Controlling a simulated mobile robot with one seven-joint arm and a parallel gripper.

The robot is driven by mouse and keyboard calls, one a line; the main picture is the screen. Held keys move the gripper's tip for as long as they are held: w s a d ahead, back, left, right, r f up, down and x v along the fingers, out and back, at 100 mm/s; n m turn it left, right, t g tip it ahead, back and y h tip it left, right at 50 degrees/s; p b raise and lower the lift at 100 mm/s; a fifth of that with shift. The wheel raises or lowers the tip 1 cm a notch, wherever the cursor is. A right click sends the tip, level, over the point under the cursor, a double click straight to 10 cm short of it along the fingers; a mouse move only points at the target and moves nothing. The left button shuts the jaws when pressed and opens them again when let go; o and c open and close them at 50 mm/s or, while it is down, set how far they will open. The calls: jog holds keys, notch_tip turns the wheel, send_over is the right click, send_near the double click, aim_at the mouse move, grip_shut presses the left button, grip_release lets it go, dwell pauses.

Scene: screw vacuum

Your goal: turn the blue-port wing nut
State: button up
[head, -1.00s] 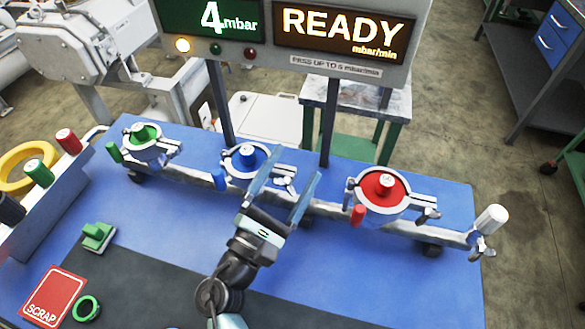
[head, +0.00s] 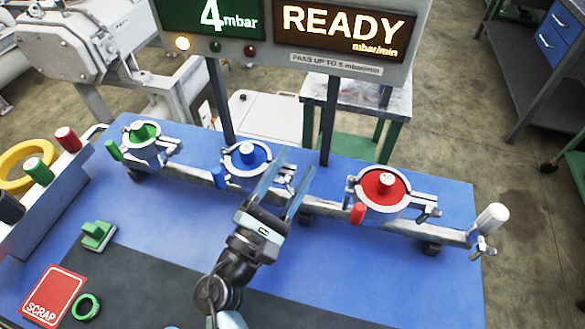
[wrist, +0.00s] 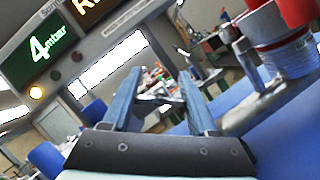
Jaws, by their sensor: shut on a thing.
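The blue port (head: 246,160) is a blue-capped flange with a metal clamp around it, in the middle of the rail in the head view. Its wing nut (wrist: 160,94) is a small metal piece at the clamp's right end, partly hidden by my fingers. My gripper (head: 297,160) reaches in from the front, with one finger on each side of the wing nut, and is shut on it. The wrist view shows the nut between the two blue-grey fingers. The exact contact is small and hard to see.
The green port (head: 145,133) is to the left and the red port (head: 384,186) to the right, each clamped on the same rail. A white-capped valve (head: 490,220) ends the rail. The display (head: 345,30) reads READY and 4 mbar. The scrap card (head: 54,297) lies front left.

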jog(key=m, duration=0.2)
jog(key=m+g+b, duration=0.1)
jog(key=m+g, duration=0.1)
jog(key=m, duration=0.1)
jog(key=shift+d+f+m+h, duration=0.1)
jog(key=shift+f+m+h, duration=0.2)
jog(key=shift+h, duration=0.1)
jog(key=m+g+b, duration=0.1)
jog(key=m, duration=0.2)
jog(key=shift+f+m+g, duration=0.1)
jog(key=shift+m+g, duration=0.3)
jog(key=m+g+y, duration=0.1)
jog(key=m, duration=0.3)
jog(key=shift+f, duration=0.2)
jog(key=shift+f+m+g+y, duration=0.15)
jog(key=shift+m+g+y, duration=0.25)
jog(key=shift+m+y, duration=0.6)
jog(key=shift+m, duration=0.3)
jog(key=o, duration=1.4)
jog(key=shift+s, duration=0.1)
